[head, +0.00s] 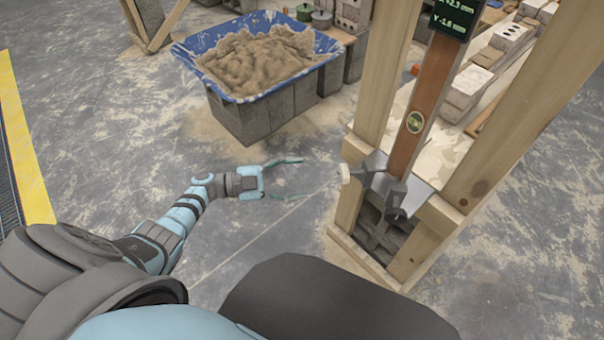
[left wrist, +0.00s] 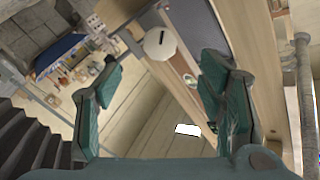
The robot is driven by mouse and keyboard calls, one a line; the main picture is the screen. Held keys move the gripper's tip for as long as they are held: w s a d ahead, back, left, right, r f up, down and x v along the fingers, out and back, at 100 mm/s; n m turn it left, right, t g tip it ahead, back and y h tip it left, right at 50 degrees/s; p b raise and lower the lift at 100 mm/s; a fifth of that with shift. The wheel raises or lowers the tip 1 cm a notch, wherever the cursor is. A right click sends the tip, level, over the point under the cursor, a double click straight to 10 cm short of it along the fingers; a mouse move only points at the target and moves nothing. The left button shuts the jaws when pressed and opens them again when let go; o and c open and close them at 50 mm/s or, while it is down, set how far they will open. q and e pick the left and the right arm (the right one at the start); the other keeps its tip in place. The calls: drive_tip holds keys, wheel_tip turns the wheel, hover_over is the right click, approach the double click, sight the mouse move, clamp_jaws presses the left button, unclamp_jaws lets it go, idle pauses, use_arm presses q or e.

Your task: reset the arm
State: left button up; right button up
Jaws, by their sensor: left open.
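My left arm (head: 170,235) comes in from the lower left of the head view. Its gripper (head: 290,179) is open and empty, its two green fingers spread apart over the bare floor. The fingers also show in the left wrist view (left wrist: 160,105), wide apart with nothing gripped between them. A round pale knob (head: 343,173) on a grey clamp stands a short way to the right of the fingertips, apart from them. It seems to show in the left wrist view as a whitish disc (left wrist: 161,44) beyond the fingers. My right gripper is not in view.
A wooden frame (head: 455,205) with a brown upright board (head: 428,95) and a small display (head: 455,15) stands close on the right. A blue tub (head: 190,62) of mortar (head: 258,62) rests on grey blocks (head: 245,122) behind. The floor (head: 95,130) at left is clear.

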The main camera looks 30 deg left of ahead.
use_arm(q)
drive_tip(key=w+a+f+n+t+y, duration=0.5)
drive_tip(key=w+a+n+t+y, duration=0.15)
drive_tip(key=a+y, duration=0.35)
drive_tip(key=s+a+f+n+g+y+p, duration=0.25)
drive_tip(key=s+f+n, duration=0.2)
drive_tip(key=f, duration=0.25)
drive_tip(key=s+a+f+n+g+y+p, duration=0.1)
drive_tip(key=s+a+f+n+g+y, duration=0.25)
drive_tip(key=s+f, duration=0.3)
drive_tip(key=s+d+f+n+g+y+p, duration=0.1)
drive_tip(key=s+d+f+g, duration=0.2)
drive_tip(key=s, duration=0.5)
drive_tip(key=s+d+f+n+g+p, duration=0.1)
drive_tip(key=s+f+g, duration=0.1)
drive_tip(key=s+f, duration=0.5)
drive_tip(key=s+d+g+p, duration=0.1)
drive_tip(key=s+d, duration=0.1)
drive_tip(key=s, duration=0.4)
drive_tip(key=s+d+n+g+p, duration=0.1)
drive_tip(key=s+d, duration=0.2)
drive_tip(key=s, duration=0.4)
drive_tip(key=s+d+g+h, duration=0.1)
drive_tip(key=s+d+g, duration=0.1)
drive_tip(key=s, duration=0.5)
drive_tip(key=shift+s+d+f+p, duration=0.15)
drive_tip(key=shift+d+f+p, duration=0.25)
drive_tip(key=shift+d, duration=0.25)
